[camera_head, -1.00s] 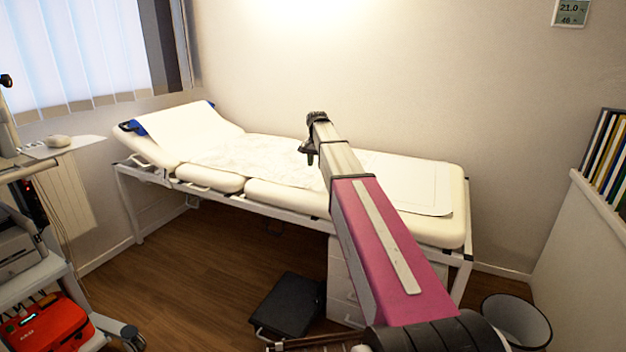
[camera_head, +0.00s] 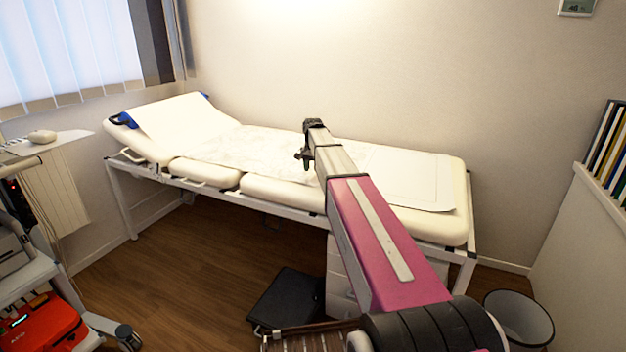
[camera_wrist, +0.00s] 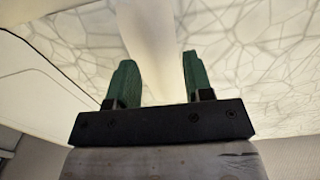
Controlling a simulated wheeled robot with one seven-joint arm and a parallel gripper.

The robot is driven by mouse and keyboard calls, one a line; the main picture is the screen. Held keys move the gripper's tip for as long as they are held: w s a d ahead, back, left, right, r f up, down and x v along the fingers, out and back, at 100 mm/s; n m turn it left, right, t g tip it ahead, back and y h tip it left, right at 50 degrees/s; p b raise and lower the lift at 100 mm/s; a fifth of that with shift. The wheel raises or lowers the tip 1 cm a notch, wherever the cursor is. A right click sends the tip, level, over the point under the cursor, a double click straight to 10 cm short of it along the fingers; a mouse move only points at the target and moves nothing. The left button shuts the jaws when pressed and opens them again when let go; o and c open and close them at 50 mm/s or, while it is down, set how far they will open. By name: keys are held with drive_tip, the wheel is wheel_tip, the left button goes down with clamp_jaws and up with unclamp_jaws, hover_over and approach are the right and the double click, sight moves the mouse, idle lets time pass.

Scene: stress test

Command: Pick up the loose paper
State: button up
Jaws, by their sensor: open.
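White, creased loose paper (camera_head: 255,150) lies along the middle of the cream examination bed (camera_head: 205,174) in the head view. A flatter white sheet (camera_head: 420,185) covers the right part of the bed; my arm hides where the two meet. In the wrist view, wrinkled paper (camera_wrist: 255,50) fills the right side, and a smooth pale strip lies between it and more creased paper at upper left. My gripper (camera_head: 306,157) is over the bed. Its two green fingers (camera_wrist: 157,65) stand apart with nothing between them. I cannot tell how far they are from the paper.
A dark step stool (camera_head: 285,298) and a white drawer unit (camera_head: 340,275) are by the bed's front. A waste bin (camera_head: 520,318) stands at lower right. An equipment trolley with a red case (camera_head: 45,322) is at left. A wall backs the bed.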

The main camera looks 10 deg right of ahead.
sight(313, 176)
wheel_tip(313, 176, down, 4)
drive_tip(key=shift+r, duration=0.1)
drive_tip(key=shift+c, duration=0.3)
clamp_jaws()
drive_tip(key=shift+r, duration=0.1)
